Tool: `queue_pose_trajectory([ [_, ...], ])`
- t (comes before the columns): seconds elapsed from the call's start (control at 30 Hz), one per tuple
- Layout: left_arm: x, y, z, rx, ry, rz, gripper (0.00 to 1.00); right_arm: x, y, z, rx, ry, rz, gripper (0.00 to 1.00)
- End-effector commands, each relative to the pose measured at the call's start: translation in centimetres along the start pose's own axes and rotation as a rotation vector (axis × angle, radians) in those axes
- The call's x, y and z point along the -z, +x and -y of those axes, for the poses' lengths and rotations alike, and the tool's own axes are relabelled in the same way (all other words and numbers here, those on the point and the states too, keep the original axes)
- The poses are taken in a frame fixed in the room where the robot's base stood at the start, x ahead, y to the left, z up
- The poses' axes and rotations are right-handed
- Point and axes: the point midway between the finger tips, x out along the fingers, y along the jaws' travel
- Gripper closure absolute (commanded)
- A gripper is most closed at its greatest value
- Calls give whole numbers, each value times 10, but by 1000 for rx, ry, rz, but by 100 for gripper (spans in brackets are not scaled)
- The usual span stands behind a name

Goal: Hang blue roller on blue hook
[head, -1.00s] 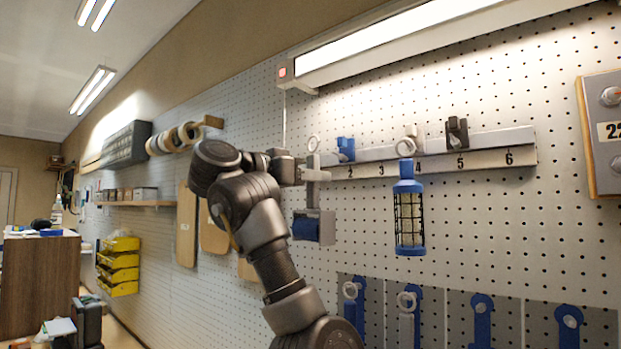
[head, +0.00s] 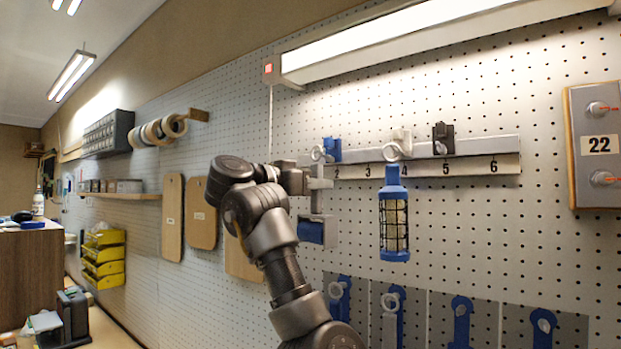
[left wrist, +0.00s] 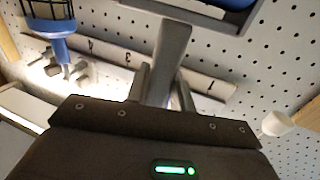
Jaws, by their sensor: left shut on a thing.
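The blue roller (head: 311,231) sits in a grey frame with a grey handle and a ring (head: 317,153) at its top. It hangs upright from my left gripper (head: 308,183), which is shut on the grey handle. The handle (left wrist: 172,48) shows between the fingers in the left wrist view, with a bit of the blue roller (left wrist: 240,3) at the top edge. The blue hook (head: 332,149) is on the numbered rail, just right of the ring. The ring appears beside the hook's left edge; I cannot tell its depth. My right gripper is not in view.
A blue caged lamp (head: 393,215) hangs from the white hook (head: 401,142) to the right. A black hook (head: 443,138) is farther along the rail (head: 480,156). Below are grey panels with blue holders (head: 461,322). A lit lamp bar (head: 400,48) runs above.

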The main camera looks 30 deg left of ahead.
Motion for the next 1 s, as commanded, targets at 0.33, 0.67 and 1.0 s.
queue_pose_trajectory([
  [0.33,-6,18,4,1,0,-1,100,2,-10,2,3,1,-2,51],
  [0.67,-9,25,7,1,0,-2,100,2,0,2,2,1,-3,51],
  [1.0,-8,26,7,2,0,-2,100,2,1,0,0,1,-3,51],
])
